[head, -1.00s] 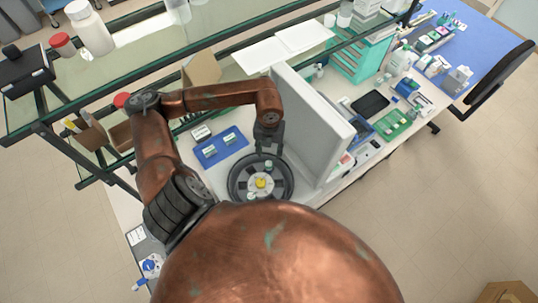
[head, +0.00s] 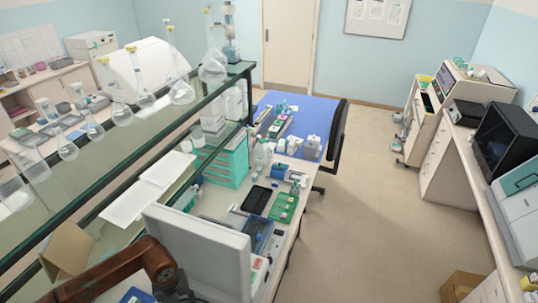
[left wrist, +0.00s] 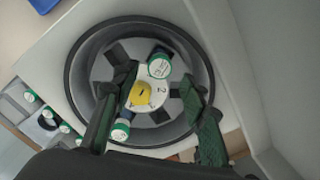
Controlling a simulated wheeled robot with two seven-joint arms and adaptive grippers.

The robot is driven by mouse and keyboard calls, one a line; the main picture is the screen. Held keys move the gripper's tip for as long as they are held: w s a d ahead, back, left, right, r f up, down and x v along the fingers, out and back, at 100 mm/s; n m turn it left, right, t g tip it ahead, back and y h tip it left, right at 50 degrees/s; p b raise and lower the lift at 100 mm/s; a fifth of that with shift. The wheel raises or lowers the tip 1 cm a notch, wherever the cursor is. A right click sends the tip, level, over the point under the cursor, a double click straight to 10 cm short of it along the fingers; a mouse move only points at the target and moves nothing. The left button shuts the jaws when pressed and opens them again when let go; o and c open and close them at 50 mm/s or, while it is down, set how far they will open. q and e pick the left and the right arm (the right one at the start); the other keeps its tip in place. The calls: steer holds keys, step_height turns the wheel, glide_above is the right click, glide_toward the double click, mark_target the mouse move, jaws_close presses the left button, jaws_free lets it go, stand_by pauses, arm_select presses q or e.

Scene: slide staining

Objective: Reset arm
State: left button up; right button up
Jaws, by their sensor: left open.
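My left gripper (left wrist: 158,88) is open in the left wrist view, its two green-padded fingers apart over a round dark centrifuge bowl (left wrist: 83,62). Inside the bowl is a rotor with a yellow hub (left wrist: 142,95). A green-and-white capped tube (left wrist: 159,66) sits in the rotor's upper part, and another capped tube (left wrist: 121,130) sits at its lower left. No object shows held in the fingers. In the head view only part of my copper left arm shows at the lower left, and the bowl is out of frame. My right gripper is in neither view.
The raised grey centrifuge lid (head: 200,250) stands beside my left arm. A glass shelf with flasks (head: 180,92) runs along the left. Teal drawers (head: 225,165), a black tray (head: 257,200) and a green rack (head: 283,207) stand beyond the lid. Open floor lies to the right.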

arm_select(q)
step_height(320, 180, down, 7)
steer(key=b, duration=0.3)
steer(key=shift+f+b, duration=0.1)
steer(key=shift+b, duration=0.2)
steer(key=shift+r+p, duration=0.45)
steer(key=shift+f, duration=0.15)
